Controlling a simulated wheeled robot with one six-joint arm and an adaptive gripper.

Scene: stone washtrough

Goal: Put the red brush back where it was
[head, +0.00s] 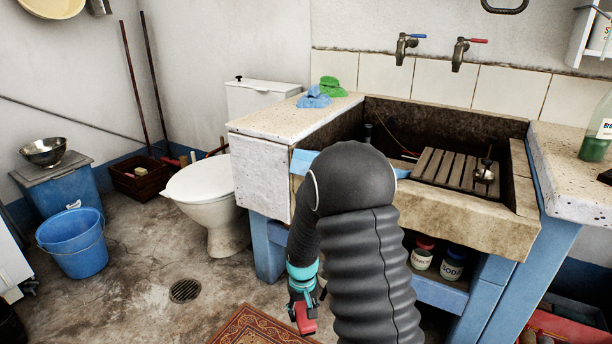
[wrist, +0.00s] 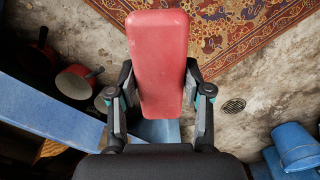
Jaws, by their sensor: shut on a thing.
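The red brush (wrist: 160,55) is in the wrist view, its flat red back upright in the picture between my two fingers. My gripper (wrist: 160,90) is shut on it, one finger at each side. The underside of the brush is hidden. In the head view my gripper (head: 301,294) hangs low in front of the stone trough (head: 465,219), and the red brush (head: 305,318) shows below it, above the floor by the patterned rug. No marked place for the brush can be told from these frames.
The worktop left of the trough holds a blue cloth (head: 313,98) and a green cloth (head: 330,87). A toilet (head: 205,190) and blue bucket (head: 72,243) stand left.

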